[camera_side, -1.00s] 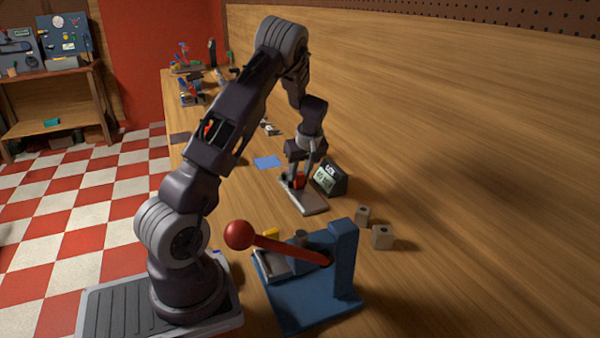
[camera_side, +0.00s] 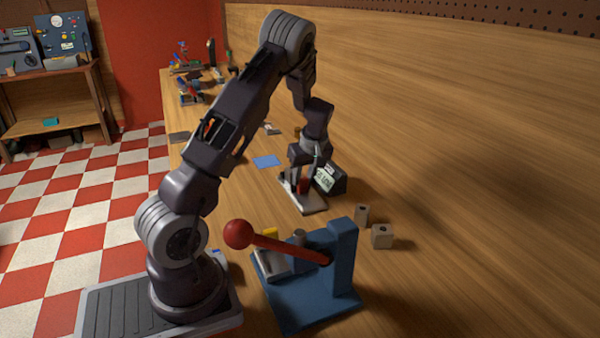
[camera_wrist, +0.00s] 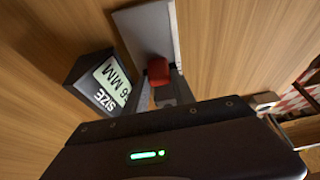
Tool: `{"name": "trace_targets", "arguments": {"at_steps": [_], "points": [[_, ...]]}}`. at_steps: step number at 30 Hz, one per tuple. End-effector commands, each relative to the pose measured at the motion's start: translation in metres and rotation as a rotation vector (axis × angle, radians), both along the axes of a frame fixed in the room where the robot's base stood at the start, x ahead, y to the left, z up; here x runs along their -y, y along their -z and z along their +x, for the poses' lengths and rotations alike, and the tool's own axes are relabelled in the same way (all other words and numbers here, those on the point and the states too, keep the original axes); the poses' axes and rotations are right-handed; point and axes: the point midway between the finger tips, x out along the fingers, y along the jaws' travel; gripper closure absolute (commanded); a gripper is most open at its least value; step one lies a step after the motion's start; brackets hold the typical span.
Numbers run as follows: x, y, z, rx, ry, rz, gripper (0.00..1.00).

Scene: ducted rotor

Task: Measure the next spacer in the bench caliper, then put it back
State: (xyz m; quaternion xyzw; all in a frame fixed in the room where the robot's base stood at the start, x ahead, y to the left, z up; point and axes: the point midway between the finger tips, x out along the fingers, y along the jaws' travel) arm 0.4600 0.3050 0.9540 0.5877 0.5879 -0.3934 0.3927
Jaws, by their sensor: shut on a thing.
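The bench caliper is a pale grey plate (camera_side: 312,204) on the bench, with a dark display box (camera_side: 330,178) at its right. It also shows in the wrist view as a plate (camera_wrist: 146,30) and a tilted display (camera_wrist: 104,84) reading SIZE and a number ending in 6 MM. A red block (camera_wrist: 158,70) stands on the plate, and it shows in the side view (camera_side: 303,186). My gripper (camera_side: 302,180) is down at the caliper, shut on the red block. I cannot make out a spacer between the caliper's jaws; the gripper hides part of that area.
Two beige blocks with holes, a narrower one (camera_side: 361,214) and a wider one (camera_side: 382,236), stand right of the caliper. A blue press (camera_side: 345,262) with a red ball lever (camera_side: 238,235) is in front. A blue mat (camera_side: 267,162) lies behind. The bench at right is clear.

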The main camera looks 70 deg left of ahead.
Motion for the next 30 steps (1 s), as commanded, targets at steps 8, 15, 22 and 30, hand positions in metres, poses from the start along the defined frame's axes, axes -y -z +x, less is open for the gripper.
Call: {"name": "trace_targets", "arguments": {"at_steps": [8,15,22,30], "points": [[0.000,-0.001,0.000,0.001,-0.001,0.002,0.63],[0.000,0.000,0.000,0.001,-0.001,0.001,0.47],[0.005,-0.011,0.001,0.003,0.002,0.003,0.47],[0.024,-0.059,0.001,0.003,0.002,0.003,0.47]]}}
